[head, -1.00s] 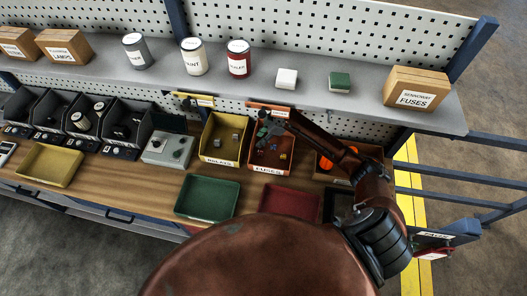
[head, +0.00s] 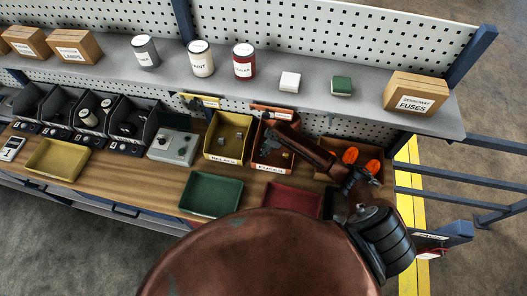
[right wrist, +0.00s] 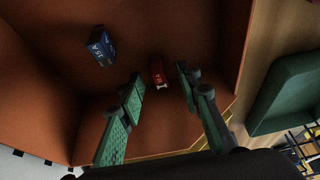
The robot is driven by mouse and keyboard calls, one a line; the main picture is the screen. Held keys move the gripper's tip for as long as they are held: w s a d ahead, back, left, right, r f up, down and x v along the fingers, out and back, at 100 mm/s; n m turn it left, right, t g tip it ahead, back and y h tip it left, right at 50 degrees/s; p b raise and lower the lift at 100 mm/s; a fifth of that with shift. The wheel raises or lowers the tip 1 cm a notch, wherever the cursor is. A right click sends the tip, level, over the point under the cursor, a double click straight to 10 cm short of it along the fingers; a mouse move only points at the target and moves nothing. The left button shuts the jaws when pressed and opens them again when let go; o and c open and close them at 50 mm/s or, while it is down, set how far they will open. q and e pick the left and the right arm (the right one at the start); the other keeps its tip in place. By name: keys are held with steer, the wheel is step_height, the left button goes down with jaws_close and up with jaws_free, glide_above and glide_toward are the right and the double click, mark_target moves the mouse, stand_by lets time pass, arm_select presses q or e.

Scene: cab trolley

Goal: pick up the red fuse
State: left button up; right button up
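The red fuse (right wrist: 157,72) lies on the floor of the orange-brown fuses bin (head: 259,161), seen in the right wrist view. A blue fuse (right wrist: 100,46) lies in the same bin, to the upper left of the red one. My right gripper (right wrist: 160,76) is open, with its green-padded fingers either side of the near end of the red fuse; I cannot tell whether they touch it. In the head view my right arm reaches over the bin and hides part of its inside. My left gripper is not in view.
A yellow relays bin (head: 222,157) stands left of the fuses bin, and a box with orange items (head: 350,156) stands to its right. Green (head: 211,193) and red (head: 292,199) trays lie in front. The shelf (head: 315,100) overhangs behind.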

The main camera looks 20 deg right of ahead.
jaws_close()
stand_by(0.3)
steer(key=shift+r, duration=0.1)
